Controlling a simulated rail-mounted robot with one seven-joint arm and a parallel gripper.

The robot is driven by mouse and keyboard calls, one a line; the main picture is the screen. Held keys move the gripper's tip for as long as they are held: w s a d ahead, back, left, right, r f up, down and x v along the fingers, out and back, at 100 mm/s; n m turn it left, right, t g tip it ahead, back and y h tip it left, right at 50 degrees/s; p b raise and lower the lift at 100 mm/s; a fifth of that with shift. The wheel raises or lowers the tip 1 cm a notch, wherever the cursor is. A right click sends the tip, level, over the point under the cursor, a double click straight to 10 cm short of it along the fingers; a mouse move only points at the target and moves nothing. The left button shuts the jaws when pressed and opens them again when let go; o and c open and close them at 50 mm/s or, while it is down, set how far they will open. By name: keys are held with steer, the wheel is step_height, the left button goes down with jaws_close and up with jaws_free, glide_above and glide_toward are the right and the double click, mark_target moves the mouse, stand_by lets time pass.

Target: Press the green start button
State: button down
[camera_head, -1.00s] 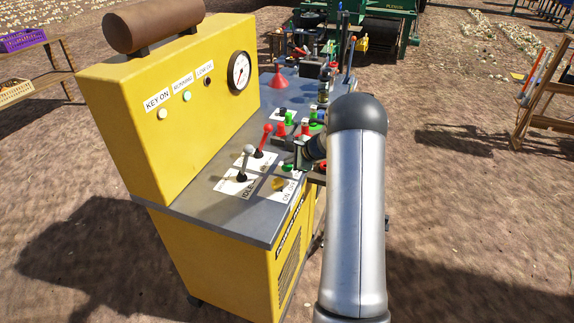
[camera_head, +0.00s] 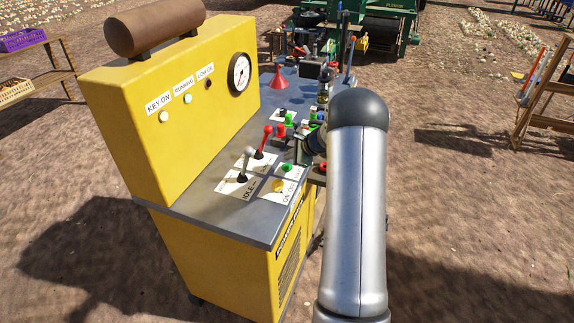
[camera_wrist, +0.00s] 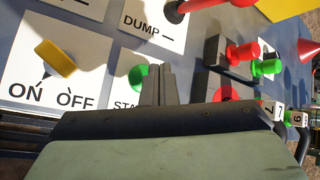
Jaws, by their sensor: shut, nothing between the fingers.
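The green start button (camera_wrist: 137,76) shows in the wrist view, on a white plate whose label reads "STA" before my gripper cuts it off. My shut, empty gripper (camera_wrist: 158,72) covers its right part from this angle. I cannot tell whether the fingertips touch it. In the head view the green button (camera_head: 287,167) sits on the grey panel top (camera_head: 225,208), and my gripper (camera_head: 300,158) is close beside it, partly hidden by my arm.
The yellow ON/OFF knob (camera_wrist: 55,58) is left of the button. A red button (camera_wrist: 228,92) and red and green connectors (camera_wrist: 267,67) lie to the right. Two levers (camera_head: 246,163) stand nearby, with the tall yellow panel (camera_head: 170,110) behind them.

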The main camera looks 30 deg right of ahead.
mark_target(289, 167)
step_height(289, 167, up, 4)
steer(key=shift+r+p, duration=0.1)
steer(key=shift+p, duration=0.85)
steer(key=shift+a+r, duration=0.1)
steer(key=shift+a, duration=0.15)
steer(key=s+a+r+n+g, duration=0.3)
steer(key=s+a+r+n, duration=0.3)
steer(key=s+a, duration=0.45)
steer(key=s+a+r+n+g, duration=0.2)
steer(key=s+a+r+n, duration=0.3)
steer(key=s+a+n, duration=0.5)
steer(key=s+a+n+g+h, duration=0.2)
steer(key=s+n, duration=0.4)
steer(key=s, duration=1.4)
steer(key=shift+s+a+f+g+h, duration=0.15)
steer(key=shift+a+f+g+h, duration=0.25)
steer(key=shift+a+h, duration=0.6)
